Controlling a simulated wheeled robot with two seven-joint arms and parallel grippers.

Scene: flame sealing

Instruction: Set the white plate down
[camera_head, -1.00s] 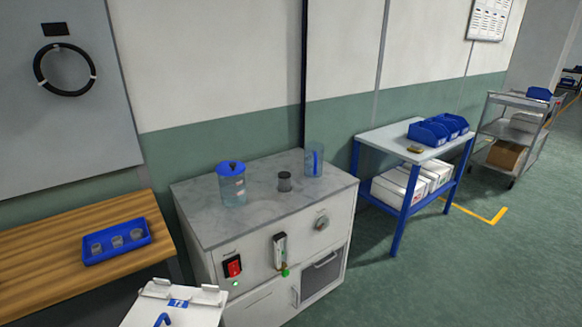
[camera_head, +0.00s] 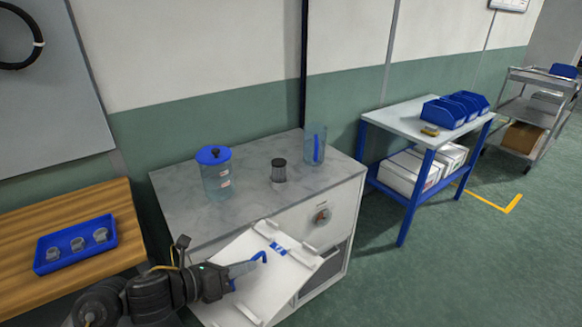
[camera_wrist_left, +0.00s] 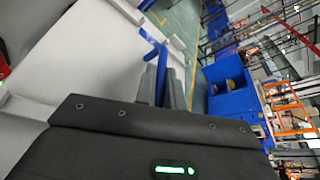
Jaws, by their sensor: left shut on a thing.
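In the left wrist view the plate (camera_wrist_left: 105,55) fills the upper left, and the blue handle (camera_wrist_left: 149,37) rises from between the grey fingers (camera_wrist_left: 165,82). The plate hides part of the cabinet front. My right gripper is not in view.
The cabinet's grey top (camera_head: 240,215) holds a blue-lidded jar (camera_head: 217,180), a dark mesh cup (camera_head: 278,170) and a clear cylinder (camera_head: 315,147). A wooden bench (camera_head: 90,210) with a blue tray (camera_head: 75,262) stands left. A blue-legged table (camera_head: 392,118) stands right.

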